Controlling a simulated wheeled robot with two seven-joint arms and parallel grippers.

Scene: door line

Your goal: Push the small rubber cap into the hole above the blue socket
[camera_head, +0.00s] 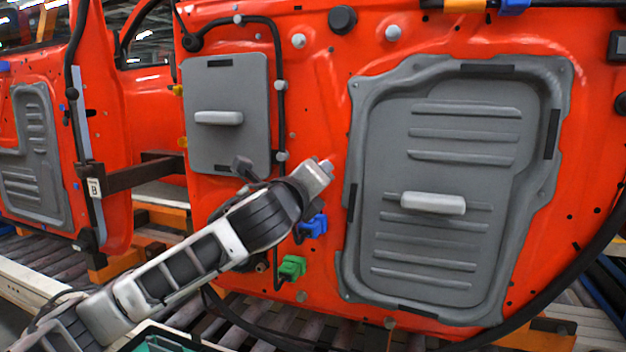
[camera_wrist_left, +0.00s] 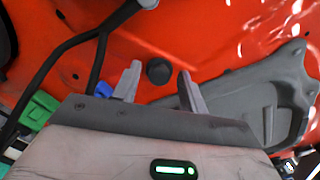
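My left gripper (camera_head: 324,166) is in front of the red door, above the blue socket (camera_head: 314,226). In the left wrist view its two fingers stand apart. A small round black rubber cap (camera_wrist_left: 158,70) shows against the red door between and beyond the fingertips, with a gap on each side. I cannot tell how deep the cap sits. The hole is not visible around it, and my gripper hides this spot in the head view. The blue socket also shows in the left wrist view (camera_wrist_left: 104,90), left of the fingers. My right gripper is not in view.
A green connector (camera_head: 292,267) hangs below the blue socket. A large grey panel (camera_head: 460,240) with a pale handle (camera_head: 433,203) lies to the right. A smaller grey panel (camera_head: 226,150) is at upper left. A black cable (camera_head: 279,90) runs down the door beside it.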

